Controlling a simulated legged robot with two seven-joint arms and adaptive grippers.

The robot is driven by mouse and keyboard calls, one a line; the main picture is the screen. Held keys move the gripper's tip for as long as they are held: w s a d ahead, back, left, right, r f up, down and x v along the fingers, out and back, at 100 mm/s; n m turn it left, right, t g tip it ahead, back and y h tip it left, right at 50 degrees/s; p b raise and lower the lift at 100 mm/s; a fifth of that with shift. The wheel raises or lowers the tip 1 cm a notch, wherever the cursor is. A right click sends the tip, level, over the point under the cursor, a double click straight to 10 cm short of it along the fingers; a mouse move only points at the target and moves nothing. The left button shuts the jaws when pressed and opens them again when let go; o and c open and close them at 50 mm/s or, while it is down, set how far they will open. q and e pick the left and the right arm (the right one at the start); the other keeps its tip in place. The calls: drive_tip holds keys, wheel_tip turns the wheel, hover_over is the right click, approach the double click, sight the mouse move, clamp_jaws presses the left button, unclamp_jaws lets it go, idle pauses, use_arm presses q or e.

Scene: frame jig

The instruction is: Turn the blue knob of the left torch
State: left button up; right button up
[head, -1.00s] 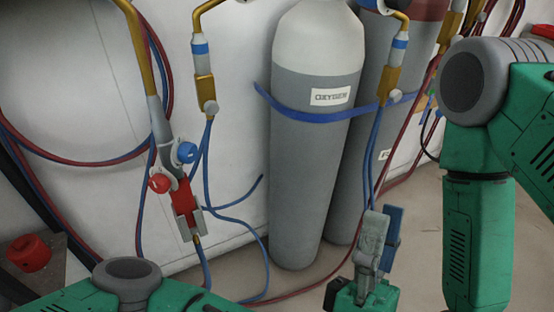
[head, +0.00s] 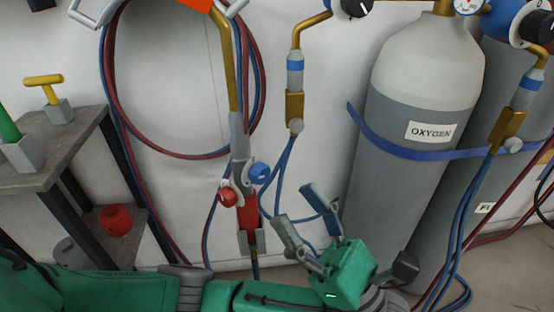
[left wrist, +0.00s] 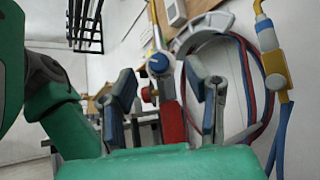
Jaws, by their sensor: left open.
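The left torch (head: 248,213) hangs upright by the white wall, with a red body and a brass tube above. Its blue knob (head: 259,172) sits on the right side and its red knob (head: 227,196) on the left. My left gripper (head: 292,206) is open and empty, to the right of and below the blue knob, apart from it in the picture. In the left wrist view, the blue knob (left wrist: 158,63) and red knob (left wrist: 146,94) show between the open fingers (left wrist: 160,80), farther off. My right gripper is not in view.
A grey oxygen cylinder (head: 415,150) with a blue strap stands to the right. Red and blue hoses (head: 180,152) loop behind the torch. A brass fitting (head: 294,108) hangs right of it. A dark table (head: 50,150) stands at left, with a red object (head: 115,220) below.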

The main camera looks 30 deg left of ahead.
sight(266, 171)
use_arm(q)
drive_tip(key=a+r, duration=0.1)
drive_tip(key=a, duration=0.1)
drive_tip(key=a+r, duration=0.1)
drive_tip(key=a, duration=0.1)
drive_tip(key=a+r, duration=0.1)
drive_tip(key=a, duration=0.2)
drive_tip(key=shift+w, duration=0.25)
drive_tip(key=shift+a+r, duration=0.1)
drive_tip(key=shift+a, duration=0.1)
drive_tip(key=shift+d+r, duration=0.2)
drive_tip(key=shift+d, duration=1.3)
drive_tip(key=c, duration=0.5)
clamp_jaws()
drive_tip(key=shift+a+f, duration=0.15)
drive_tip(key=shift+a, duration=0.8)
drive_tip(key=shift+d, duration=0.1)
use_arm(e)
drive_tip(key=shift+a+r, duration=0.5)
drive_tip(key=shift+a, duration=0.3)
